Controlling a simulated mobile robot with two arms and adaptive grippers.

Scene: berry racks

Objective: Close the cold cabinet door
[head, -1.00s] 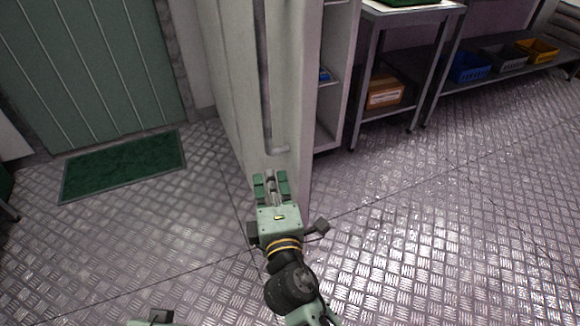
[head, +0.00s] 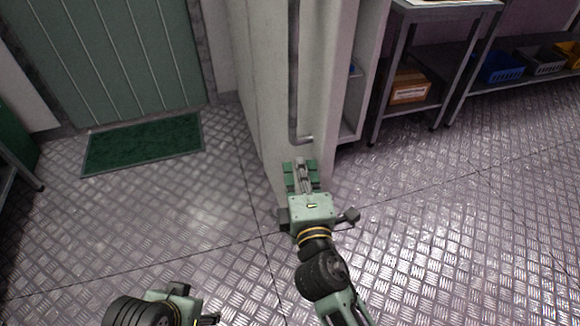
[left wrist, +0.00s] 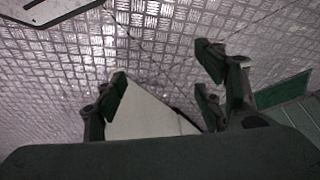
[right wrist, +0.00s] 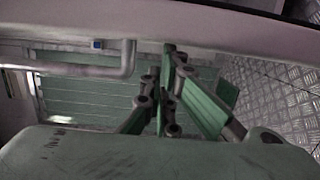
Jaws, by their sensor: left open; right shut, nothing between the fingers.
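The cold cabinet door (head: 319,80) is a tall pale panel standing open, with cabinet shelving showing to its right. Its long grey vertical handle (head: 294,70) ends in a bend near the bottom. My right gripper (head: 300,165) is shut and empty, just below the handle's lower end in the head view; I cannot tell whether it touches the door. In the right wrist view the handle (right wrist: 100,71) runs left of the fingers (right wrist: 172,60), below the pale door panel (right wrist: 200,22). My left gripper (left wrist: 165,82) is open and empty; in the head view it is partly cut off at the bottom.
A steel rack (head: 447,10) stands right of the cabinet, with a cardboard box (head: 408,88) and a blue crate (head: 499,68) on lower shelves. A green mat (head: 143,144) lies before a green wall door (head: 110,60). The tread-plate floor is clear in front.

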